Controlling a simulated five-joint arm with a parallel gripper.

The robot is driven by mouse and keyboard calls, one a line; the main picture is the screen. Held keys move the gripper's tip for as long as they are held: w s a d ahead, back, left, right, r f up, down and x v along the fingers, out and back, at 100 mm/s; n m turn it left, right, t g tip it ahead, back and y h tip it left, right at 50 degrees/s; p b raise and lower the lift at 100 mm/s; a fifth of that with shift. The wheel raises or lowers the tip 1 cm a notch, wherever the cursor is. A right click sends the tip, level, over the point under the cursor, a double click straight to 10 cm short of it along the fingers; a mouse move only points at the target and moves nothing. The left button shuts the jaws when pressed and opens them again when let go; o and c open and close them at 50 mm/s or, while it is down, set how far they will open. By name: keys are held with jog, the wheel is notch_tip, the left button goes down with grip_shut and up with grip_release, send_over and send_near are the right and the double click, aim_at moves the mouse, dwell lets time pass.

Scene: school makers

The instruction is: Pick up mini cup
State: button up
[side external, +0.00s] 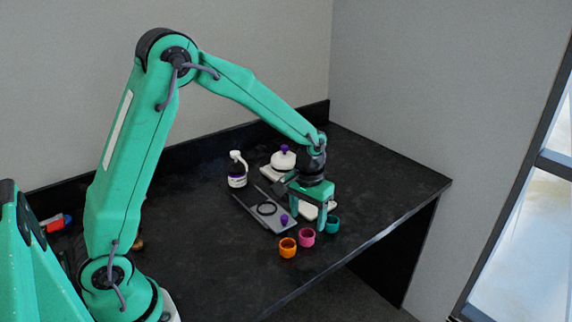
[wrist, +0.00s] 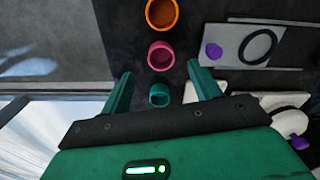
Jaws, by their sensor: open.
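Three mini cups stand in a row near the table's front edge: an orange cup (side external: 288,247), a pink cup (side external: 306,237) and a teal cup (side external: 333,224). In the wrist view the orange cup (wrist: 162,14) is at the top, the pink cup (wrist: 160,55) below it, and the teal cup (wrist: 159,95) lowest. My gripper (side external: 308,225) is open and points down, above the table beside the teal cup. In the wrist view the teal cup shows between the spread fingers of my gripper (wrist: 158,80), and nothing is held.
A grey tray (side external: 250,205) with a black ring and a purple piece lies left of the cups. The black table (side external: 390,190) is clear to the right.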

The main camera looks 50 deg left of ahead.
aim_at(307, 229)
jog(key=shift+f, duration=0.25)
jog(key=shift+f, duration=2.5)
jog(key=c, duration=1)
